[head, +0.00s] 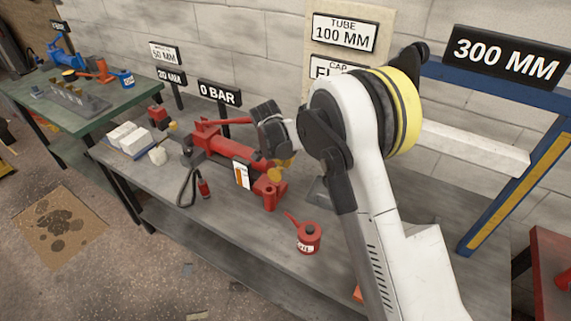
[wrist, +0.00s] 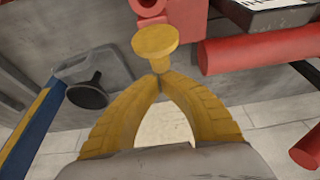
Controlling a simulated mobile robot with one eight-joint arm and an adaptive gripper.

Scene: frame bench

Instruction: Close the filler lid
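The red hand pump (head: 232,148) lies on the grey bench, and its red end block also shows at the top of the wrist view (wrist: 183,22). A yellow round-headed lid (head: 275,174) is at the pump's near end. In the wrist view the lid (wrist: 155,41) stands out just past my fingertips, its narrow stem toward them. My gripper (wrist: 159,76) has yellow ribbed fingers that arch together and meet at the tips. The tips are at or very near the stem; I cannot tell whether they touch it. In the head view my gripper (head: 285,161) is right above the lid.
A red oil can (head: 307,238) with a spout stands on the bench in front of the pump. A grey container with a black funnel (wrist: 88,92) is at left in the wrist view. A 0 BAR sign (head: 220,94) stands behind the pump. The front bench edge is mostly clear.

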